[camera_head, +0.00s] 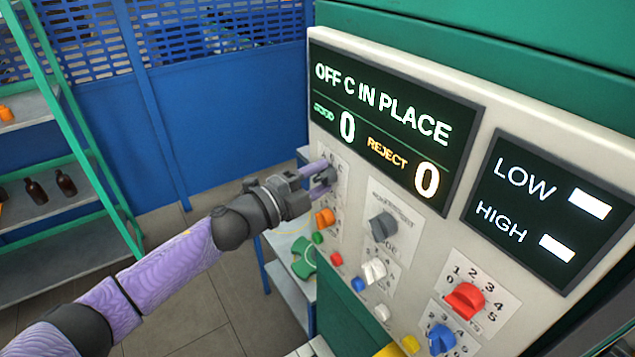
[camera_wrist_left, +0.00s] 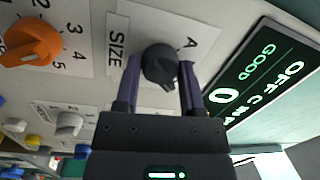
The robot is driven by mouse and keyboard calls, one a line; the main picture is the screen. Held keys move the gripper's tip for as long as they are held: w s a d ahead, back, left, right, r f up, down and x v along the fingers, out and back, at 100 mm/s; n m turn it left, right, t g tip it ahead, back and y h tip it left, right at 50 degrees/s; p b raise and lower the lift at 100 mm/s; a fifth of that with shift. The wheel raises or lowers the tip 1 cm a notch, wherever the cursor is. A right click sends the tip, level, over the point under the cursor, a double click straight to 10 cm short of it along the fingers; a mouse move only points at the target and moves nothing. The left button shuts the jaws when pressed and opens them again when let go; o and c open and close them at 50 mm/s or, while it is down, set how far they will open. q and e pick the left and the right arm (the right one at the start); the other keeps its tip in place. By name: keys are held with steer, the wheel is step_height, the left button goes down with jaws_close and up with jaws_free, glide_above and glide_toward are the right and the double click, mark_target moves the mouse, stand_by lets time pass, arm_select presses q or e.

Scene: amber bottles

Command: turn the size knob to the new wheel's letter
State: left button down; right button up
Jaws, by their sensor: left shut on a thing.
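The size knob (camera_wrist_left: 158,57) is dark grey and sits on a white plate (camera_wrist_left: 125,30) marked SIZE in the left wrist view. The letter A shows beside it; other letters there are hidden. My left gripper (camera_wrist_left: 160,74) has its two fingers on either side of the knob and is shut on it. In the head view the left gripper (camera_head: 322,178) reaches the panel's left edge, with small letters above the knob. The display (camera_head: 385,110) reads OFF C IN PLACE, GOOD 0, REJECT 0. Where the knob points is hard to tell. My right gripper is out of view.
Below and right are an orange knob (camera_head: 325,217), a grey knob (camera_head: 383,226), a white knob (camera_head: 374,270), a red knob (camera_head: 465,300) and a blue knob (camera_head: 441,338). A LOW/HIGH screen (camera_head: 548,212) is at right. A green shelf frame (camera_head: 75,120) stands left.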

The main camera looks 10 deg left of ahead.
arm_select(q)
steer(key=shift+m, duration=0.5)
steer(key=shift+c, duration=1)
jaws_free()
steer(key=b+v, duration=0.3)
steer(key=v, duration=0.7)
